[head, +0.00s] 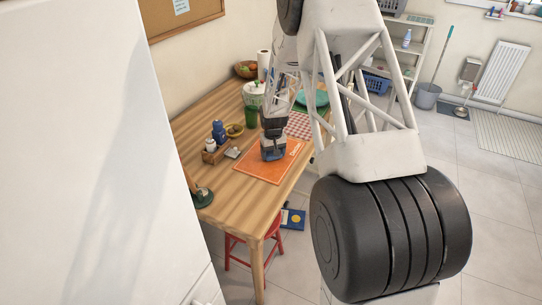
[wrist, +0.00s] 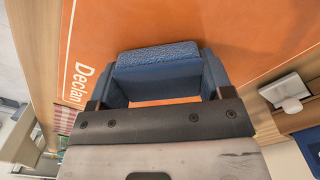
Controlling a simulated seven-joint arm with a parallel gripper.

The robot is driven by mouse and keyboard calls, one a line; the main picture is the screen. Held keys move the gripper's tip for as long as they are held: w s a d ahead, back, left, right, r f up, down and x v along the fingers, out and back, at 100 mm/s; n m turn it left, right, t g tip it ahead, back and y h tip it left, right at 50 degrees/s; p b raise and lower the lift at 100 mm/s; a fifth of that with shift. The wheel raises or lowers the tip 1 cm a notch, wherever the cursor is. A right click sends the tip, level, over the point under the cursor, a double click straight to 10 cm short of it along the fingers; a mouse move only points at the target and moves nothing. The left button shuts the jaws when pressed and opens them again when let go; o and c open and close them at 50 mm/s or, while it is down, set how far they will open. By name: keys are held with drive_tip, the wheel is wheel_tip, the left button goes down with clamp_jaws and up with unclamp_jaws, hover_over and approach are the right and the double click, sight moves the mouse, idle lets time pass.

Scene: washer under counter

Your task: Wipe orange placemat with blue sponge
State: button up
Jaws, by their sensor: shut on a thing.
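The orange placemat (head: 250,174) lies flat on the wooden table near its right edge, with white lettering at its side. In the wrist view the placemat (wrist: 230,28) fills most of the picture, and the lettering reads "Declan". My gripper (head: 273,154) is over the placemat, pointing down. It is shut on the blue sponge (wrist: 157,54), which shows between the blue fingers at the top of the jaws. The sponge is low at the placemat; the wrist view does not make clear whether its underside touches. In the head view the fingers mostly hide it.
A red stool (head: 238,243) is under the table. A white panel fills the left.

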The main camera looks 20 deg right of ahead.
sight(269, 163)
drive_tip(key=shift+s+a+f, duration=0.25)
drive_tip(key=shift+s+a, duration=0.35)
drive_tip(key=shift+s, duration=0.1)
drive_tip(key=shift+s+a+r, duration=0.15)
drive_tip(key=shift+s+a, duration=0.35)
drive_tip(key=shift+a, duration=0.1)
drive_tip(key=shift+s+a, duration=0.2)
drive_tip(key=shift+s, duration=0.05)
drive_tip(key=shift+w+d+r, duration=0.1)
drive_tip(key=shift+r, duration=0.7)
wheel_tip(269, 163, up, 6)
drive_tip(key=shift+r, duration=0.15)
